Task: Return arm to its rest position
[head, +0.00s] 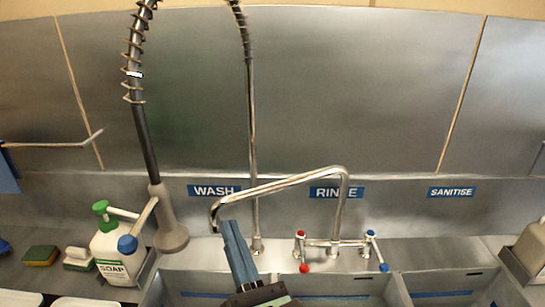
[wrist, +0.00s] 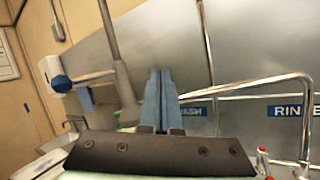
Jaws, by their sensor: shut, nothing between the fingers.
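My gripper (head: 231,226) shows at the bottom middle of the head view, its two long blue fingers pointing up and together. In the wrist view my gripper (wrist: 160,72) also has its fingers side by side, with nothing visible between them. In the head view the fingers overlap the area just below the curved end of the chrome swivel faucet (head: 290,181). I cannot tell whether they touch it. The faucet also shows to the right of the fingers in the wrist view (wrist: 262,86).
A spray hose column (head: 148,130) stands left of the gripper, with a soap bottle (head: 117,254) and sponges (head: 41,256) farther left. Red and blue tap handles (head: 302,250) are to the right. Sink basins lie below. Blue WASH (head: 214,190), RINSE and SANITISE labels mark the steel wall.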

